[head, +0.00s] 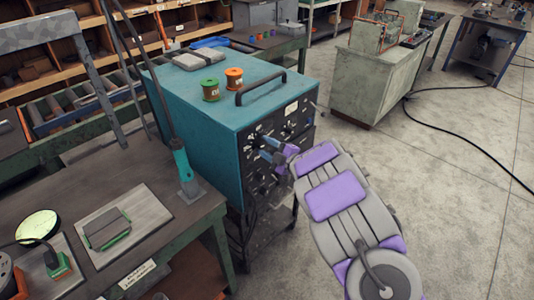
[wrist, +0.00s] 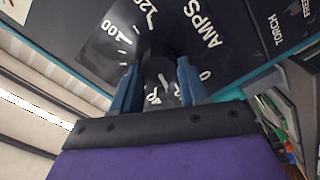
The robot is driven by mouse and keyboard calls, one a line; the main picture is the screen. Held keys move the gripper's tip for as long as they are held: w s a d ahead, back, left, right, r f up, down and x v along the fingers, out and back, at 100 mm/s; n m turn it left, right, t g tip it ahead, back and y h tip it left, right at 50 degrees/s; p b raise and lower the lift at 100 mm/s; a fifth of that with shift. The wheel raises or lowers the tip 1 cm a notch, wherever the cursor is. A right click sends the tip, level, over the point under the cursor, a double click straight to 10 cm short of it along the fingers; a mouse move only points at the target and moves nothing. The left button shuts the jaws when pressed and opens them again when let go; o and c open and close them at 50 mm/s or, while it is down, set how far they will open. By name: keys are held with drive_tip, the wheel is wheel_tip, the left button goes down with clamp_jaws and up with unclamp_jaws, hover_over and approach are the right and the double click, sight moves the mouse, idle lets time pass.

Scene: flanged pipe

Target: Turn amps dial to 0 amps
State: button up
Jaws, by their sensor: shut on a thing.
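The amps dial (wrist: 157,68) is a dark knob on a black panel, seen in the wrist view under the white word AMPS. White numbers are around it, with 100 at upper left and 0 at right. My gripper (wrist: 158,82) is shut on the dial, one blue finger on each side. A pale mark shows on the knob, but its exact reading is unclear. In the head view my gripper (head: 272,151) is at the front panel of the teal machine (head: 190,103) and hides the dial.
Orange (head: 234,78) and green (head: 210,89) spools stand on the machine beside a dark handle (head: 261,88). A workbench (head: 130,230) is at left. A grey-green cabinet (head: 372,88) stands behind at right. The floor (head: 455,190) at right is mostly clear, with a black cable.

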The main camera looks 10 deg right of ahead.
drive_tip(key=n, duration=0.4)
drive_tip(key=shift+s+f+n, duration=0.1)
drive_tip(key=shift+f+n, duration=0.35)
drive_tip(key=shift+n, duration=2.15)
drive_tip(key=shift+b, duration=0.3)
drive_tip(key=o, duration=0.8)
drive_tip(key=shift+c, duration=0.2)
drive_tip(key=o, duration=0.3)
drive_tip(key=shift+r, duration=0.2)
drive_tip(key=p+v, duration=0.4)
drive_tip(key=v, duration=0.5)
drive_tip(key=shift+d+r, duration=0.15)
drive_tip(key=shift+d, duration=0.05)
drive_tip(key=shift+d+p, duration=0.1)
drive_tip(key=shift+p, duration=0.4)
